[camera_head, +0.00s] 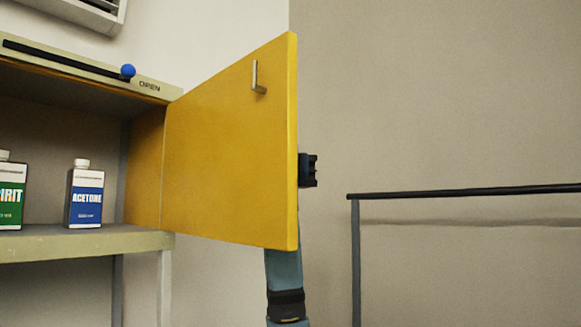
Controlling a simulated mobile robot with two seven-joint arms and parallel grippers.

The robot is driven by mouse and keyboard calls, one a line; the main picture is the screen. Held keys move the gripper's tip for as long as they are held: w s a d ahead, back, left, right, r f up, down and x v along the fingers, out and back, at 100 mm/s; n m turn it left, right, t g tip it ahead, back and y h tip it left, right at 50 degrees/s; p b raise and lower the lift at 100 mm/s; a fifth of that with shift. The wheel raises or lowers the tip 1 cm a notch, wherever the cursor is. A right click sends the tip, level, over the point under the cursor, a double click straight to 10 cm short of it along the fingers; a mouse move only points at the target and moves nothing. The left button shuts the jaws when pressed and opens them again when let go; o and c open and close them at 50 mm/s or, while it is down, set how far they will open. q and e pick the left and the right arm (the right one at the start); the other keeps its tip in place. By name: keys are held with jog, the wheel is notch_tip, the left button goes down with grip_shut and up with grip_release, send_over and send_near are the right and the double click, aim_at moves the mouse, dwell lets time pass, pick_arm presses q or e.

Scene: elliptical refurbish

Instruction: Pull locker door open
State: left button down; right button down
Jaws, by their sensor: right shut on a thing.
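The yellow locker door (225,150) is swung wide open on the right side of the locker (90,243). I see its broad face with a small metal latch piece (257,80) near the top. My right gripper (307,170) is a dark block at the door's free edge, mostly behind the door. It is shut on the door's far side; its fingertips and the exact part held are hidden. My right arm rises from below behind the door. My left gripper is not in view.
Inside the locker stand a white-capped acetone bottle (86,195) and a green-labelled bottle (11,192). A dark slider with a blue knob (128,71) sits on the top edge beside "OPEN". A black rail (465,191) stands at the right, with clear space between it and the door.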

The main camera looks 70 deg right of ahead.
jog(key=c, duration=1.5)
grip_release()
jog(key=v, duration=1.3)
jog(key=shift+w+d+r, duration=0.1)
jog(key=shift+w+d, duration=0.15)
jog(key=shift+d, duration=0.1)
